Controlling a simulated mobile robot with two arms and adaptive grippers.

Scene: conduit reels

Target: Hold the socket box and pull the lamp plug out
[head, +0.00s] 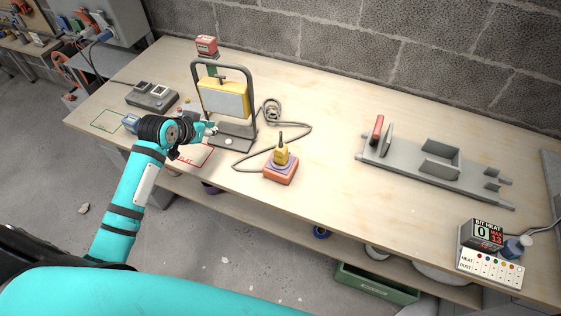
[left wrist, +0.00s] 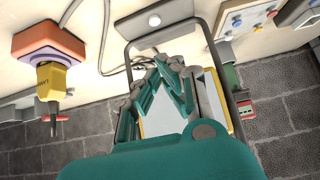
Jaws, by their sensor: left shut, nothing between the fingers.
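The socket box (head: 282,173), orange with a purplish top, sits on the workbench (head: 330,110) right of the work lamp. The yellow lamp plug (head: 281,155) stands upright in its top. The box (left wrist: 52,40) and the labelled plug (left wrist: 50,78) also show at the left of the left wrist view. The lamp (head: 223,99) is a yellow-rimmed panel in a dark frame; its grey cable (head: 302,131) loops on the bench. My left gripper (head: 211,129) is shut and empty by the lamp's frame, left of the box and apart from it. My right gripper is out of view.
A grey switch box (head: 152,96) and a small red device (head: 207,46) stand at the left and back. A grey bracketed rail (head: 437,168) and a display unit (head: 485,236) occupy the right. Bench around the socket box's right side is clear.

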